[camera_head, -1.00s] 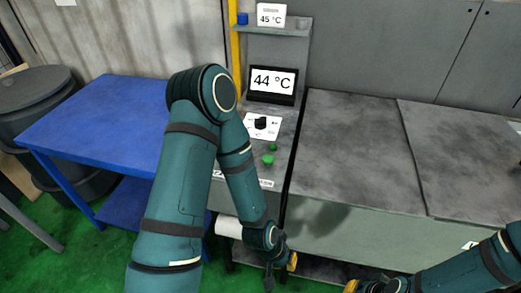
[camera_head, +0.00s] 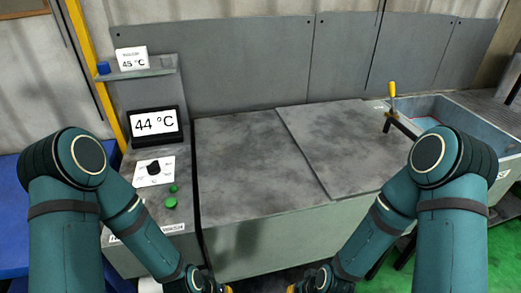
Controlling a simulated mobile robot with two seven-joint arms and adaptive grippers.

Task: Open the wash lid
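A long grey machine fills the middle of the camera_head view. Its top carries two mottled grey lid panels side by side, a left panel (camera_head: 250,165) and a right panel (camera_head: 345,145). Both lie flat and closed, and the right one appears to overlap the left at the seam. I cannot tell from markings which is the wash lid. My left gripper (camera_head: 226,289) and my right gripper (camera_head: 300,288) are at the bottom edge, low in front of the machine and apart from the lids. Both are mostly cut off, so their opening is hidden.
A control panel with a 44 °C display (camera_head: 154,124), black knob (camera_head: 153,167) and green buttons (camera_head: 171,202) stands left. A shelf holds a 45 °C card (camera_head: 131,58). Right is an open basin (camera_head: 455,112) with a yellow-handled lever (camera_head: 391,100). A blue table (camera_head: 12,220) is far left.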

